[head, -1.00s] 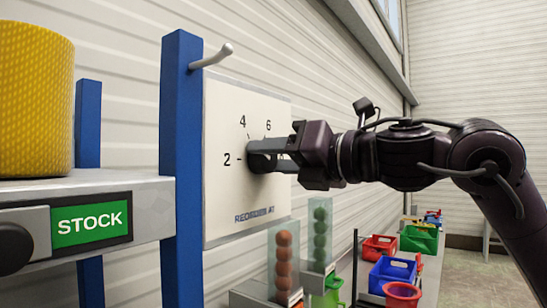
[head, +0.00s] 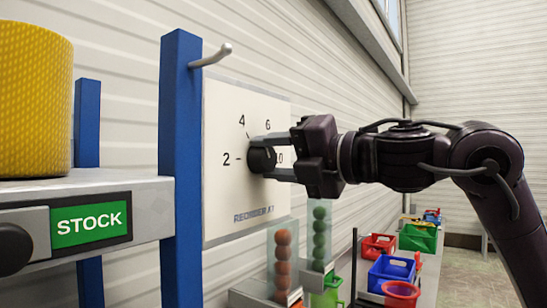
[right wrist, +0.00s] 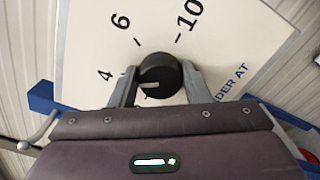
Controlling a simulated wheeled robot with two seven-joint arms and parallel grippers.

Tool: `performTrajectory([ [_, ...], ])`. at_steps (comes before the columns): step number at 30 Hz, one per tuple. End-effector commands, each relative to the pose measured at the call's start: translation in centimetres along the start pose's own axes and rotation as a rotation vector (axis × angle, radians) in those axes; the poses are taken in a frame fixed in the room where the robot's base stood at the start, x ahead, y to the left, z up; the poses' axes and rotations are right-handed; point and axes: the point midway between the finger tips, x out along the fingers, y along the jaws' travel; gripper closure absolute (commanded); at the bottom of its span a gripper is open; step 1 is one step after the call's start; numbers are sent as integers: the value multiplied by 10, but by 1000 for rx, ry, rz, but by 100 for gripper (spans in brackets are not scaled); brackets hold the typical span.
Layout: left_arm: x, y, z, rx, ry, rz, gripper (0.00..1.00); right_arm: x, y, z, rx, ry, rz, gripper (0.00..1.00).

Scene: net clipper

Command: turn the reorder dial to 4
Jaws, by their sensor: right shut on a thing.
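The reorder dial is a black round knob (head: 262,160) on a white panel (head: 228,110) marked 2, 4, 6 and 10 in the head view. My right gripper (head: 268,157) reaches it from the right, with one finger above and one below. In the right wrist view the knob (right wrist: 160,72) sits between the two fingers of the right gripper (right wrist: 160,88), which are shut on its sides. A pale mark on the knob points left there, roughly to the side where the 4 is; its exact reading is hard to tell. My left gripper is out of view.
A blue post (head: 181,150) with a metal hook (head: 212,56) stands left of the panel. A shelf with a green STOCK label (head: 90,219) holds a yellow roll (head: 35,100). Below the panel are clear tubes of balls (head: 283,262) and coloured bins (head: 390,272).

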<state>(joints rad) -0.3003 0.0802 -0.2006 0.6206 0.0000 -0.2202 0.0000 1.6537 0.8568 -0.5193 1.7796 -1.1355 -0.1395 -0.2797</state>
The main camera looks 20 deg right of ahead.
Motion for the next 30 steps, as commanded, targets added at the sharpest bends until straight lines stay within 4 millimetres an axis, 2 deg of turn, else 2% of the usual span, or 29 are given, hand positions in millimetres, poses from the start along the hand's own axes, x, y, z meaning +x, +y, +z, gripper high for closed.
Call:
performTrajectory([
  [10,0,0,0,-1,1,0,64,-1,1,2,2,-5,3,80],
  [11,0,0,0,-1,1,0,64,-1,1,2,2,-5,3,53],
  [15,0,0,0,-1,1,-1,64,0,1,1,1,-3,2,36],
  [24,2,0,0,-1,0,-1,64,-2,0,0,0,-2,2,36],
  [30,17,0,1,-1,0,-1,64,-29,-3,0,-2,-6,3,36],
])
